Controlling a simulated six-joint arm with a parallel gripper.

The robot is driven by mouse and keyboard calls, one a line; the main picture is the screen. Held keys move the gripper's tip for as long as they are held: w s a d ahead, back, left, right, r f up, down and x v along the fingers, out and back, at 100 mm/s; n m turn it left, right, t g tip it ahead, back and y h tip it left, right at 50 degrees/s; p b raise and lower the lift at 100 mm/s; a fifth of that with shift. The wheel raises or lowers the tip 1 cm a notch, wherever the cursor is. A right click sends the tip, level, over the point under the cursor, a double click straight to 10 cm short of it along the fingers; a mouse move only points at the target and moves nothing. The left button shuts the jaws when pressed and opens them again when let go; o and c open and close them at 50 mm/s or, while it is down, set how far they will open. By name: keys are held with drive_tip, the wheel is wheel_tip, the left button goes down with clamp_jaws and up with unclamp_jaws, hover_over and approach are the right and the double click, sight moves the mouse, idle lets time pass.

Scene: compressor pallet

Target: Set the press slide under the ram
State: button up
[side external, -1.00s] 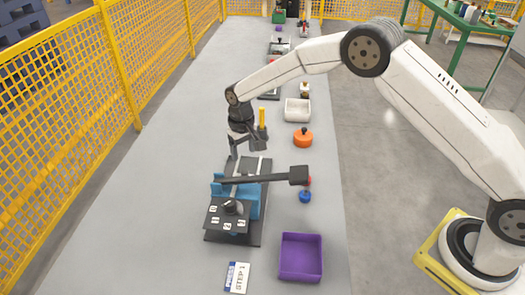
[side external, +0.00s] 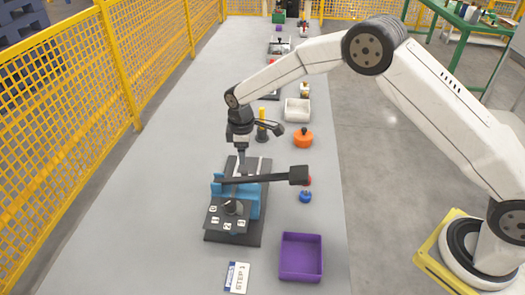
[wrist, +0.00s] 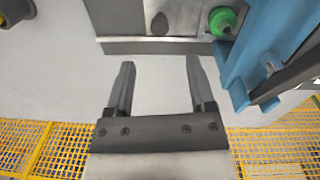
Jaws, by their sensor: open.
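The press has a blue frame (side external: 254,200) on a dark base plate (side external: 258,165), with a long black lever (side external: 265,179) across it. In the wrist view the blue frame (wrist: 248,50) stands at the right. A grey metal strip (wrist: 180,46) lies across the top, with a dark round part and a green knob (wrist: 222,20) above it. I cannot tell for sure which part is the slide, and the ram is not clear. My gripper (side external: 240,172) is low behind the lever. In the wrist view my gripper (wrist: 159,63) is open and empty, short of the strip.
A numbered dark plate (side external: 228,214) sits at the press front. A purple tray (side external: 301,281), a card (side external: 237,277), a blue knob (side external: 305,197), an orange round part (side external: 303,138) and a white bin (side external: 296,110) stand nearby. The table's left side is clear.

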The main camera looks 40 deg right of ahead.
sight(244, 171)
drive_tip(key=shift+n, duration=0.3)
drive_tip(key=shift+w+f, duration=0.15)
drive_tip(key=shift+f, duration=3.75)
clamp_jaws()
